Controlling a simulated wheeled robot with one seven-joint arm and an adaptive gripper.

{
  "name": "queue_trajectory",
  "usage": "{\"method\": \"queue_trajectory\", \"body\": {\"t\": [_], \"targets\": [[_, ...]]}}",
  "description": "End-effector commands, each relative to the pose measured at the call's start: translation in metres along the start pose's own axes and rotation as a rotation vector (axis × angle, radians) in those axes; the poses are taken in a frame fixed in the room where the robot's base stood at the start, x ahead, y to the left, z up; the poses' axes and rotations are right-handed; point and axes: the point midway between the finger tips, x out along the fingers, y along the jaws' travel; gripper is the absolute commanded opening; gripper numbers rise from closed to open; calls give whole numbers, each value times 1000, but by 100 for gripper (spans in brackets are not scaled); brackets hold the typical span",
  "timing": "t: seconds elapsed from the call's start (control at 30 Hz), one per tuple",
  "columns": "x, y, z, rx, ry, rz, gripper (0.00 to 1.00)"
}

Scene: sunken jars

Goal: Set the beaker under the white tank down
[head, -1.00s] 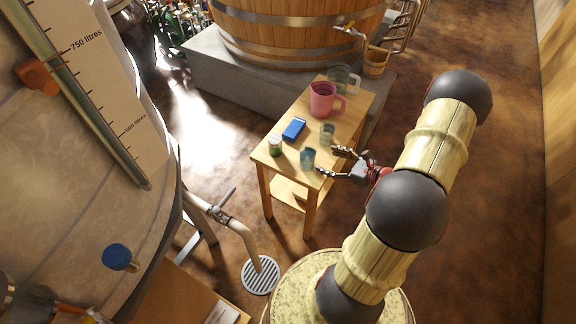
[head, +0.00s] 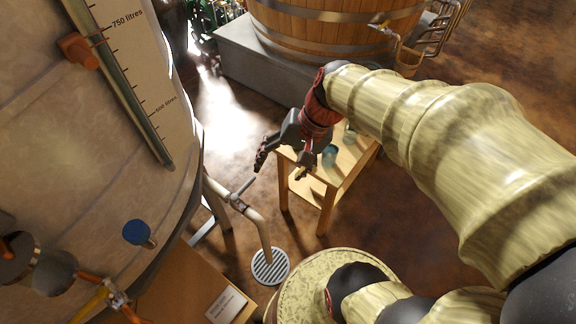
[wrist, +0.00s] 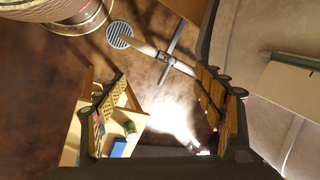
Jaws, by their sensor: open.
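The large pale tank (head: 60,150) with a litre scale fills the left of the head view. Its tap pipe (head: 254,225) bends down over a round floor grate (head: 270,266), and no beaker shows there. Two small bluish glass vessels, a nearer one (head: 329,155) and a farther one (head: 349,133), stand on the wooden table (head: 350,165); I cannot tell whether either is the task's beaker. My gripper (head: 281,165) is open and empty, between the table and the tap. In the wrist view its fingers (wrist: 155,105) are spread apart with nothing between them.
In the wrist view, a green can (wrist: 130,128) and a blue box (wrist: 119,147) are on the table near the left finger. The tap's lever (wrist: 172,52) sticks out ahead. A wooden vat (head: 330,30) stands behind on a grey plinth (head: 235,60).

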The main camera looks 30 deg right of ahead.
Motion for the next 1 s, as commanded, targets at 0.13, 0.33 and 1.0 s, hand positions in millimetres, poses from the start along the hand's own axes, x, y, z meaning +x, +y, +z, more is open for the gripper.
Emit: {"method": "queue_trajectory", "body": {"t": [0.13,0.33,1.0], "targets": [[-30,-8,30,-298,128,97,69],[-64,-9,51,-586,284,184,69],[-80,-8,56,-709,363,221,69]]}}
